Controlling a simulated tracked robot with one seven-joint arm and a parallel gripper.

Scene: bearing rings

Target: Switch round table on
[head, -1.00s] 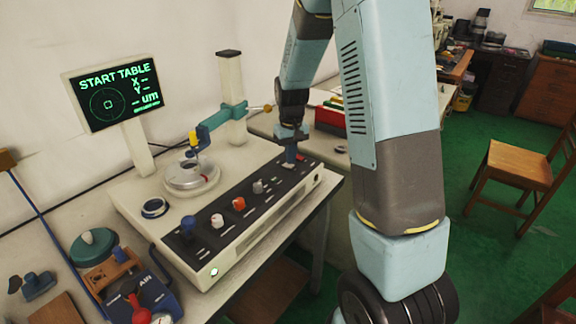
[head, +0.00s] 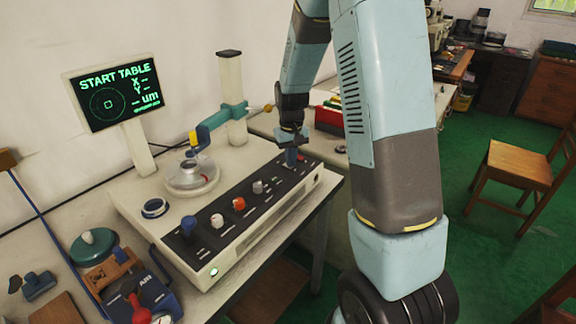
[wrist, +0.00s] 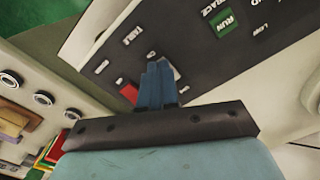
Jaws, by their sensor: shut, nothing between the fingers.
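The round table (head: 192,174) is a silver disc on the cream instrument, with a clear ring-like part on it. The screen (head: 112,92) reads START TABLE. The black control panel (head: 215,232) runs along the instrument's front. My gripper (head: 291,160) is shut and empty, pointing down at the panel's far right end. In the wrist view my shut fingers (wrist: 158,68) are over the panel, close to a red rocker switch (wrist: 129,92) near the TABLE label (wrist: 133,34). The fingers hide part of that area; I cannot tell whether they touch the switch.
A green RUN key (wrist: 225,22) lies farther along the panel. Blue, white and red knobs (head: 239,203) line it. A teal probe arm (head: 232,111) on a column stands behind the round table. A blue AIR unit (head: 140,292) sits at front left.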

